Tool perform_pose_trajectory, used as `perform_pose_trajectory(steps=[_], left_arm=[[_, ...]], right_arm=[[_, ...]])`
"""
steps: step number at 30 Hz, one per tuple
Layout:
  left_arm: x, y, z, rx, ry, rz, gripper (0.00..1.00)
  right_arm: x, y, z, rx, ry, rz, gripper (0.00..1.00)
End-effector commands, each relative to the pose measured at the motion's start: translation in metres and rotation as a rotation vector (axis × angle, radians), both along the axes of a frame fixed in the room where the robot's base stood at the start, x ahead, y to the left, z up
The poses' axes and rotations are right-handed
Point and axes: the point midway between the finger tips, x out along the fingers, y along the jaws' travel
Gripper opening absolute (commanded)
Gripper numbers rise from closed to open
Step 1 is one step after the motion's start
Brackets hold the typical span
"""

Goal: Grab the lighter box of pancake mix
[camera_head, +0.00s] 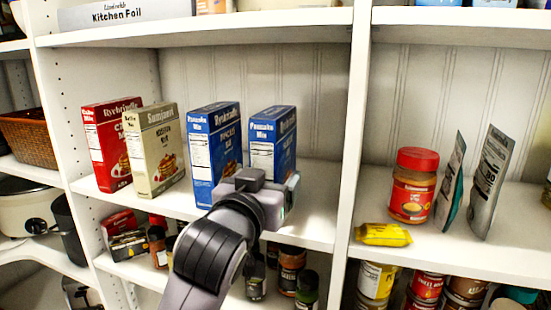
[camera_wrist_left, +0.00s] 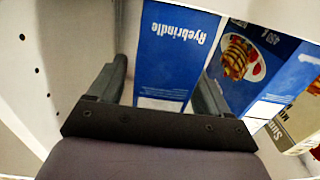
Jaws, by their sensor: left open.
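Several mix boxes stand upright on the middle shelf: a red box (camera_head: 107,145), a cream box (camera_head: 154,150), a blue pancake mix box (camera_head: 214,150) and a right blue pancake mix box (camera_head: 272,137). My left gripper (camera_head: 265,184) is in front of the right blue box's lower part. In the left wrist view, that blue box (camera_wrist_left: 177,48) shows upside down between the open fingers (camera_wrist_left: 163,78). Contact cannot be told. The other blue box (camera_wrist_left: 245,65) and the cream box (camera_wrist_left: 300,117) show to the right there. My right gripper is not in view.
A white upright divider (camera_head: 350,120) stands close right of the right blue box. Beyond it are a red-lidded jar (camera_head: 412,187), two pouches (camera_head: 487,180) and a yellow packet (camera_head: 383,235). Jars (camera_head: 291,268) crowd the shelf below.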

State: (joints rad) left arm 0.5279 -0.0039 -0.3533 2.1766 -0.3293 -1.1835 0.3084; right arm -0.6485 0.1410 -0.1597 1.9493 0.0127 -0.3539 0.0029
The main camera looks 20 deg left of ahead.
Motion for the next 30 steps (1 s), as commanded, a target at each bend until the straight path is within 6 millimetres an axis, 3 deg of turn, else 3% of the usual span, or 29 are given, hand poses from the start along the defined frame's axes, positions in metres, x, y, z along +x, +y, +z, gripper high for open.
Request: perform_pose_trajectory(steps=[6,13,14,18,30], left_arm=[[0.017,0.0,0.001,-0.001,-0.001,0.0,0.79],[0.017,0.0,0.0,-0.001,-0.002,0.0,0.79],[0.017,0.0,0.001,-0.001,-0.002,0.0,0.72],[0.017,0.0,0.001,-0.001,-0.002,0.0,0.27],[0.017,0.0,0.004,-0.002,-0.004,0.0,0.24]], right_arm=[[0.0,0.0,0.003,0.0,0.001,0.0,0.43],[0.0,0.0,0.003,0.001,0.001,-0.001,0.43],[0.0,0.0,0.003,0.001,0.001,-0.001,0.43],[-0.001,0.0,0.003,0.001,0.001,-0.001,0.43],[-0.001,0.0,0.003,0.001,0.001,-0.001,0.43]])
